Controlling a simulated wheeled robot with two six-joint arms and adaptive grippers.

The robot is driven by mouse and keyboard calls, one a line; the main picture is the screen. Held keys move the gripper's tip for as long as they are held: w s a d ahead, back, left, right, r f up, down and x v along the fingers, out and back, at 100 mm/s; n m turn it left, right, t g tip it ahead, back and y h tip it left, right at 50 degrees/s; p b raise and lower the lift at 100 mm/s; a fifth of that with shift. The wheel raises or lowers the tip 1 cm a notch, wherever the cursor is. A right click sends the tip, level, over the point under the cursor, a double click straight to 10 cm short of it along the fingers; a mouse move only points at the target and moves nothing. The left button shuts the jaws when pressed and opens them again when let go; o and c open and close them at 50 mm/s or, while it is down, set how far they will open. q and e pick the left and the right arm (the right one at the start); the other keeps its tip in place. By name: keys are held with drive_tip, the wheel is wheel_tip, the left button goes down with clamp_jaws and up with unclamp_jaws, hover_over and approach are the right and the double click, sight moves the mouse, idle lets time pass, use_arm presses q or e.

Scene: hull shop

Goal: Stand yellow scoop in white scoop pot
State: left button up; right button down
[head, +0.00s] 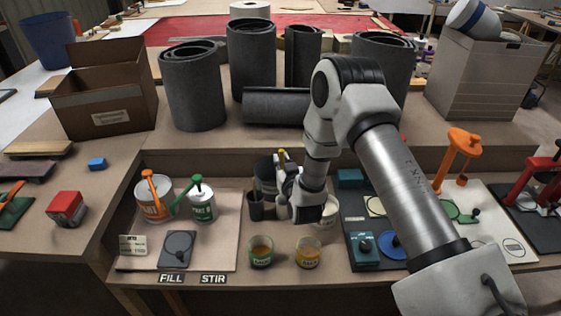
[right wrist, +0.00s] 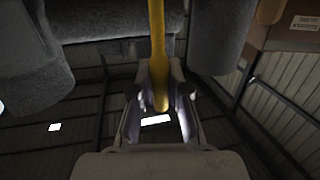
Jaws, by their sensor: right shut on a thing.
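My right gripper (head: 281,183) is shut on the handle of the yellow scoop (right wrist: 157,45). In the right wrist view the handle runs up between the fingers (right wrist: 160,98); the scoop's far end is out of frame. In the head view only a small yellow piece (head: 282,156) shows above the fingers. The gripper is over the middle of the bench, beside a dark cup (head: 255,206). Pale vessels stand close below the gripper and wrist, partly hidden; I cannot tell for sure which is the white scoop pot, or whether the scoop touches it. My left gripper is out of view.
Green and yellow small jars (head: 261,252) (head: 308,252) stand in front. Orange-white and green-white paint tins (head: 153,198) (head: 202,203) are to the left. Large grey rolls (head: 192,90) line the raised shelf behind.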

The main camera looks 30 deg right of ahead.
wheel_tip(320, 180, down, 10)
drive_tip(key=b, duration=0.6)
drive_tip(key=shift+r, duration=0.25)
drive_tip(key=shift+c, duration=1.3)
unclamp_jaws()
drive_tip(key=shift+r+p, duration=3.7)
drive_tip(key=shift+r, duration=1.4)
drive_tip(key=shift+f, duration=0.1)
